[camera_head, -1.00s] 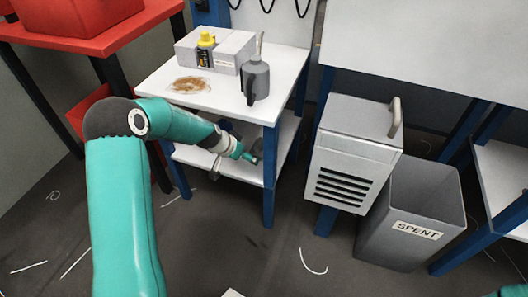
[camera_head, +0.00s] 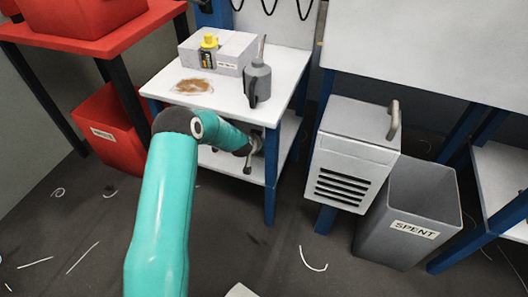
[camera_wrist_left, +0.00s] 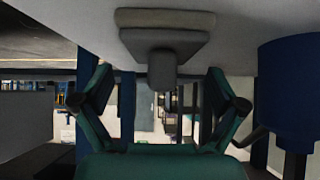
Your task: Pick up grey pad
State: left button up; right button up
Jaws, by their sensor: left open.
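A grey pad (camera_wrist_left: 165,42) with a paler layer and a short knob shows at the top middle of the left wrist view, where the surroundings appear upside down. It seems to rest on the table's lower shelf. My left gripper (camera_wrist_left: 160,80) is open, its fingers spread to either side of the knob with gaps on both sides. In the head view my left gripper (camera_head: 252,156) is under the white tabletop at the lower shelf. The pad cannot be made out there. My right gripper is not in view.
A blue container (camera_wrist_left: 288,90) is close on the right in the wrist view. A grey bin marked SPENT (camera_head: 405,240) stands right.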

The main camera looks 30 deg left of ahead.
pick_arm(q)
jog(key=shift+x, duration=1.25)
jog(key=c, duration=1.2)
jog(key=shift+c, duration=0.3)
jog(key=shift+r, duration=0.2)
